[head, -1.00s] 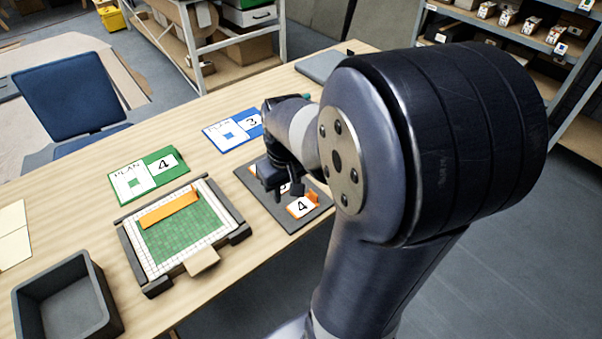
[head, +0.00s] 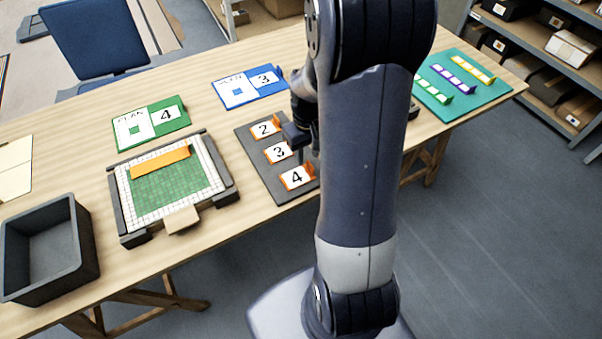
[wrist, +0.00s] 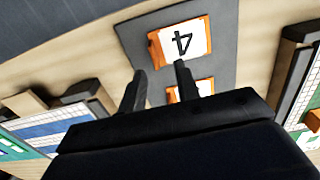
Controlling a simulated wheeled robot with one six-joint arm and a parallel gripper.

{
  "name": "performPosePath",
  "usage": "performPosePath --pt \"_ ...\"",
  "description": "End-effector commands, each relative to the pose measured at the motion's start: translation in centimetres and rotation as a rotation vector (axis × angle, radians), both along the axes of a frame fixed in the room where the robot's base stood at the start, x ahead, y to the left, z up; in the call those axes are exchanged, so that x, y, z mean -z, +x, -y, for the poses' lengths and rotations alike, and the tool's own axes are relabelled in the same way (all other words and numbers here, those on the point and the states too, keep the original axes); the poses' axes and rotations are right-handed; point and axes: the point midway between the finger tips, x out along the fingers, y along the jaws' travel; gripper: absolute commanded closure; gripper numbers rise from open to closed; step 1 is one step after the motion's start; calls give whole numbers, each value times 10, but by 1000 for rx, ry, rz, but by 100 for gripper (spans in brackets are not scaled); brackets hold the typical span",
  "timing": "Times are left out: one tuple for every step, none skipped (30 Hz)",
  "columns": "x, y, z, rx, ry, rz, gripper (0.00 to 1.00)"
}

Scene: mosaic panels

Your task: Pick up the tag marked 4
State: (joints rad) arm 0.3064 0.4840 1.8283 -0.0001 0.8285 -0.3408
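The tag marked 4 (head: 297,177) is a white card with an orange edge piece. It lies at the near end of a dark grey mat (head: 283,193), in a row with the tag marked 3 (head: 278,152) and the tag marked 2 (head: 265,129). In the wrist view the tag marked 4 (wrist: 184,41) shows upside down, just beyond my fingertips. My gripper (wrist: 158,73) is open, with nothing between its fingers. It partly hides another orange-edged tag (wrist: 204,87) there. In the head view my gripper (head: 300,152) is beside the tags, partly hidden by my arm.
A framed green grid board (head: 170,190) with an orange strip (head: 160,161) lies left of the mat. Green (head: 152,122) and blue (head: 249,87) plan cards lie behind. A dark bin (head: 50,250) stands at the left. A teal mat (head: 475,104) with coloured strips lies right.

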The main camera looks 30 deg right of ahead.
Motion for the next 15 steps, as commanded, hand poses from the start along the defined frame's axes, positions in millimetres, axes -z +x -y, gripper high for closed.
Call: performPosePath --pt "5 -1 1 1 1 -4 69" --pt "9 -1 2 1 2 -5 69" --pt "14 -1 4 1 2 -6 69" --pt "19 -1 5 1 2 -6 69" --pt "22 -1 6 1 2 -6 69" --pt "27 -1 7 1 2 -5 69" --pt "32 -1 6 0 2 -6 69" --pt "35 -1 6 0 2 -5 69" --pt "39 -1 6 0 2 -4 69" --pt "42 -1 6 0 2 -4 69" --pt "44 -1 6 0 1 -3 69" --pt "45 0 6 0 1 -2 69" --pt "46 0 6 0 1 -1 69" --pt "47 0 6 0 0 -1 69" --pt "47 0 6 0 0 -1 69"
